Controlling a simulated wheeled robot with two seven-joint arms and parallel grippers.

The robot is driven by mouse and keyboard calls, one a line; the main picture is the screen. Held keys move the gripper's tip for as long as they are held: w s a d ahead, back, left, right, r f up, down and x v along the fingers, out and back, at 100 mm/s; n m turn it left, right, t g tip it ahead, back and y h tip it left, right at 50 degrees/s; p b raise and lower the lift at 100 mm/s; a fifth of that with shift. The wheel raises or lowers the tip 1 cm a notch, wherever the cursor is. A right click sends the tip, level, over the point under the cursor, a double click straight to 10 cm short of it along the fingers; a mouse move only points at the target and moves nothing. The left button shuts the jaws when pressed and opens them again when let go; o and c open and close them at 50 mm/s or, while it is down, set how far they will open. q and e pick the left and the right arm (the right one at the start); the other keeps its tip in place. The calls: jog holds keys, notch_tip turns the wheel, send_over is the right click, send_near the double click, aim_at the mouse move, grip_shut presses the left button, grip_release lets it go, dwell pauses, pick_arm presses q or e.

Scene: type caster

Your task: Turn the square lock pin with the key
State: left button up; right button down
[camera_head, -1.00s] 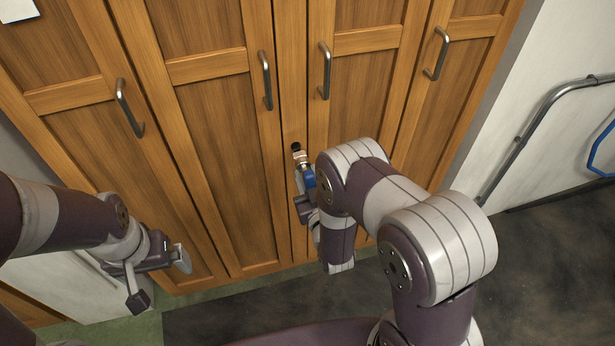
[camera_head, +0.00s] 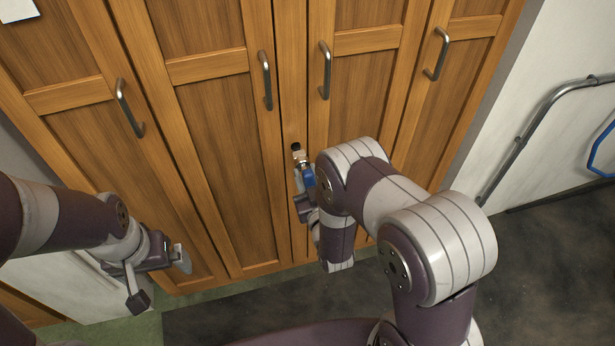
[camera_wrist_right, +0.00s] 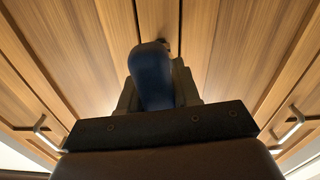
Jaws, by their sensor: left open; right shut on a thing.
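The key shows in the head view as a blue handle (camera_head: 308,177) with a pale metal shank (camera_head: 300,158) pointing up at the cabinet. A dark lock pin (camera_head: 296,147) sits on the narrow wooden strip between two doors. The shank's end is at the pin; I cannot tell how far it is seated. My right gripper (camera_head: 304,186) is shut on the blue handle, partly hidden by my right arm. In the right wrist view the blue handle (camera_wrist_right: 152,78) stands between the fingers and hides most of the shank. My left gripper (camera_head: 160,273) is open and empty at lower left.
The wooden cabinet (camera_head: 215,130) has several doors with metal handles, two (camera_head: 267,80) (camera_head: 325,70) above the lock. A metal rail (camera_head: 520,140) runs along the white wall at right, with a blue loop (camera_head: 598,150). The dark floor (camera_head: 550,260) is clear.

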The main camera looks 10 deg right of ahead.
jog(key=shift+w+b, duration=0.35)
jog(key=shift+w, duration=0.85)
jog(key=shift+m, duration=1.1)
jog(key=shift+n, duration=0.7)
jog(key=shift+s, duration=0.1)
jog(key=shift+s+r+p, duration=0.1)
jog(key=shift+s+p, duration=0.45)
jog(key=shift+s, duration=1.25)
jog(key=shift+s+d+p, duration=0.1)
jog(key=shift+s+p, duration=0.2)
jog(key=shift+s, duration=1.25)
